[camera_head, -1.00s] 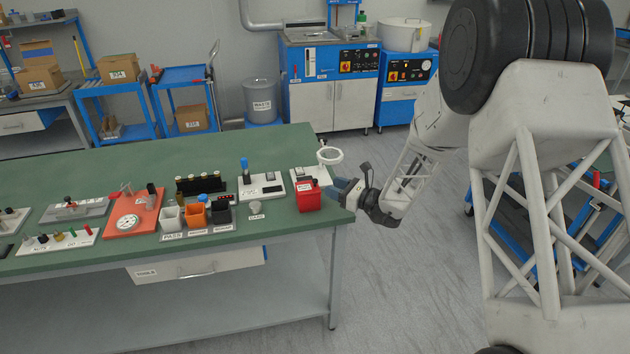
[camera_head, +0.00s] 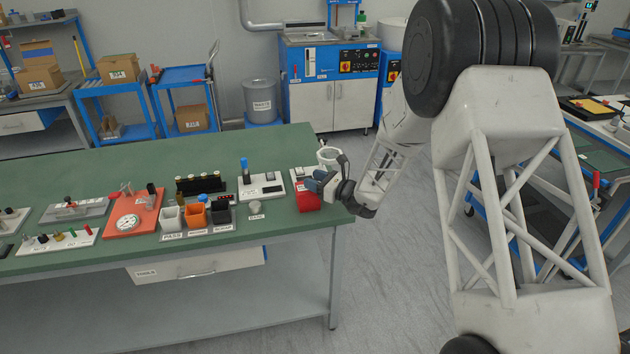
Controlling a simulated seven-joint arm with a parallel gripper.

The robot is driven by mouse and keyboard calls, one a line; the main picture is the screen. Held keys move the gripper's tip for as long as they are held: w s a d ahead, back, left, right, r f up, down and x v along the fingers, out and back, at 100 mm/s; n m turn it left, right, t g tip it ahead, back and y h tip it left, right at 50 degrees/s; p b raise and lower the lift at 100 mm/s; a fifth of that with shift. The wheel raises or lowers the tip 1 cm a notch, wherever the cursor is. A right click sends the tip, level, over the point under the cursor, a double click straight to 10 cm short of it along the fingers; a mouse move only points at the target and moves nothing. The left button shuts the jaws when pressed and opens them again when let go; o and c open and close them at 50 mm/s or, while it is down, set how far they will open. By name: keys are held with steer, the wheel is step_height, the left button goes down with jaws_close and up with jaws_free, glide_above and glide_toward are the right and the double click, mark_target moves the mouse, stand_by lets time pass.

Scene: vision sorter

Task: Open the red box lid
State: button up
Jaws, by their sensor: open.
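The red box (camera_head: 307,202) sits near the right front corner of the green bench top. The gripper is open. It hides most of the lid, so I cannot tell whether the fingers touch it or whether the lid is raised.
A small grey knob (camera_head: 256,207) and black, orange and white bins stand to the left. The bench's right edge is close to the box.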

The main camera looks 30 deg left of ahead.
steer(key=shift+c, duration=0.3)
jaws_close()
steer(key=w+d, duration=0.4)
steer(key=shift+w+d, duration=0.35)
steer(key=shift+w, duration=0.05)
steer(key=shift+o, duration=0.3)
jaws_free()
steer(key=shift+d, duration=0.1)
